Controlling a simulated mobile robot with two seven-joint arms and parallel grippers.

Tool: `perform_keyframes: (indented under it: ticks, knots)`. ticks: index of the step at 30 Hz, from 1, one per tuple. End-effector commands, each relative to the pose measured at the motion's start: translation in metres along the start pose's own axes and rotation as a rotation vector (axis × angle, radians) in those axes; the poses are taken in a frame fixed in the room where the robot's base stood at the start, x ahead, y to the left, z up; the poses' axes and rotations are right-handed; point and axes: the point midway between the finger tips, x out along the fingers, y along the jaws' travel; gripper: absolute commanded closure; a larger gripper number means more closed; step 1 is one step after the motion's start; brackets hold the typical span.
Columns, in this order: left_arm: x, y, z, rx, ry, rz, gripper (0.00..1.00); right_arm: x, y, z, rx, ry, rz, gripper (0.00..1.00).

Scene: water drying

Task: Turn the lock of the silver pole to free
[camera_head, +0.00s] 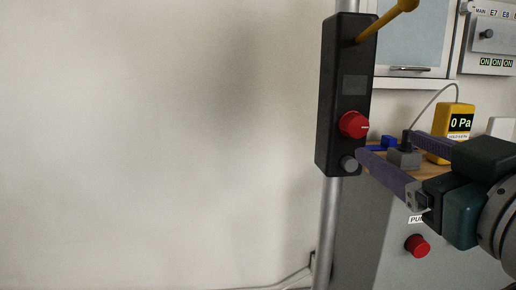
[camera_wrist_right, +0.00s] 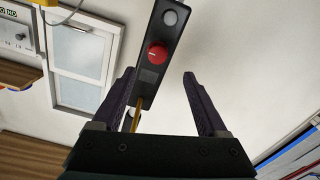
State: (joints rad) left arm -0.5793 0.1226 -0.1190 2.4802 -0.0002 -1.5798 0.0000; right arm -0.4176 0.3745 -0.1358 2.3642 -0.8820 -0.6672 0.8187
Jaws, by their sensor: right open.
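The silver pole (camera_head: 329,232) stands upright in the head view. A black lock box (camera_head: 344,100) is mounted on it, with a red knob (camera_head: 353,124), a small grey button (camera_head: 349,164) and a yellow lever (camera_head: 386,20) at the top. My right gripper (camera_head: 388,146) comes in from the right with purple fingers spread, beside the box's lower right. In the right wrist view the open fingers (camera_wrist_right: 159,76) have nothing gripped between them. The black box (camera_wrist_right: 152,76) with its red knob (camera_wrist_right: 157,53) shows ahead, nearer the left finger. My left gripper is out of view.
Behind my right gripper are a wooden surface, a yellow gauge reading 0 Pa (camera_head: 457,121) and a grey block (camera_head: 404,157). A second red knob (camera_head: 417,246) is on the grey panel below. A cabinet (camera_head: 412,35) hangs behind. The wall left of the pole is clear.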

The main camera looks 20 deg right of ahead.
Motion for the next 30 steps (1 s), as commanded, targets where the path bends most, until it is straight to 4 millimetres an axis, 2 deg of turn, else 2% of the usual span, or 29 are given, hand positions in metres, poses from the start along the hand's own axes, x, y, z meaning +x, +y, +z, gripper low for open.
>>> perform_keyframes:
  ticks: [12, 16, 22, 30]
  knots:
    - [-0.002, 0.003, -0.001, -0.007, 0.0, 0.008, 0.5, 0.067, 0.001, -0.002, -0.003, 0.001, 0.002, 0.24]
    - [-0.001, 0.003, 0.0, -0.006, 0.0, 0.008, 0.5, 0.083, 0.001, -0.001, -0.002, -0.001, 0.001, 0.24]
    - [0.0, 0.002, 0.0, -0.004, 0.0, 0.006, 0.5, 0.094, 0.001, -0.001, -0.001, -0.003, 0.001, 0.24]
    - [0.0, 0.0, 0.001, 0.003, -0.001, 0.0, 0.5, 0.094, 0.001, -0.001, 0.0, -0.004, 0.001, 0.26]
